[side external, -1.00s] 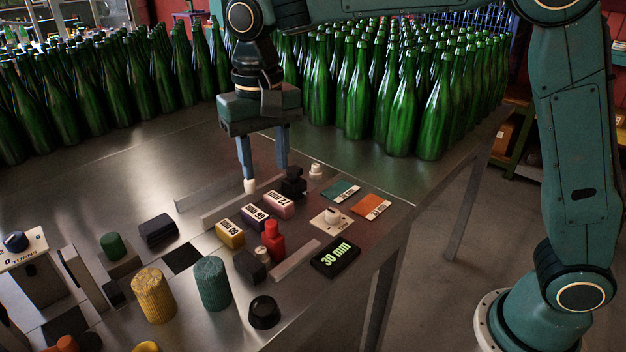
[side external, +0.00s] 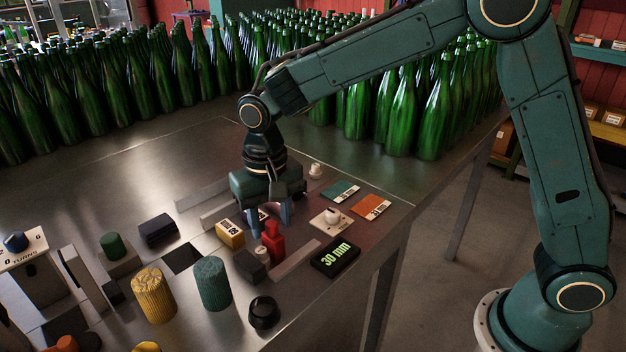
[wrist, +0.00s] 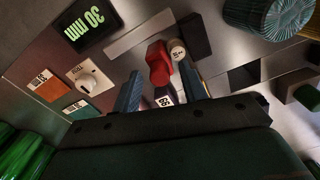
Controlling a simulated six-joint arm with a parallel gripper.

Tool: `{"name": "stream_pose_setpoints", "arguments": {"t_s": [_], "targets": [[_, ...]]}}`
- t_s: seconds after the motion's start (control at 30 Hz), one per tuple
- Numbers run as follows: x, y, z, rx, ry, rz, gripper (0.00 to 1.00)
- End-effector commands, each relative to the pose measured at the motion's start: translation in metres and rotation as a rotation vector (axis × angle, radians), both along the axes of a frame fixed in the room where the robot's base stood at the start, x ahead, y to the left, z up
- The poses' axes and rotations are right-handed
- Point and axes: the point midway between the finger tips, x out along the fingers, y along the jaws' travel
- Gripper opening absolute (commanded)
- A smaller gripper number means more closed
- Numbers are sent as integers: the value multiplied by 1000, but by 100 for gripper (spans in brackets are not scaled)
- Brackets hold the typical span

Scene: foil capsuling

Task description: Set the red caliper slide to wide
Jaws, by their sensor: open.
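The red caliper slide (side external: 272,241) stands upright on a rail on the metal bench; it also shows in the wrist view (wrist: 158,62). A black display (side external: 336,258) nearby reads 30 mm and also shows in the wrist view (wrist: 92,22). My gripper (side external: 270,222) points down over the row of labelled blocks, just behind the slide. In the wrist view its blue fingers (wrist: 158,88) are apart, with the slide and a labelled block seen between and beyond them. The fingertips are partly hidden, and I cannot tell whether they touch anything.
A yellow labelled block (side external: 230,234) stands left of my gripper. A cream knob (side external: 331,217) and teal (side external: 341,191) and orange (side external: 372,207) cards lie right. A dark block (side external: 249,265) adjoins the slide's left. Green bottles (side external: 433,120) crowd the back.

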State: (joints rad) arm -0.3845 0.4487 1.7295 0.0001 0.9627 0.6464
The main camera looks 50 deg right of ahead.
Motion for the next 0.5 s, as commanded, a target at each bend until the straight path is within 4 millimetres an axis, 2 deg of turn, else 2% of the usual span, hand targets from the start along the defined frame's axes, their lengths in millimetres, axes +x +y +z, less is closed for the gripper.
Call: {"name": "stream_pose_setpoints", "arguments": {"t_s": [0.37, 0.5], "targets": [[0, 0, -4, 0, 1, 0, 41], [0, 0, -4, 0, 1, 0, 13]]}}
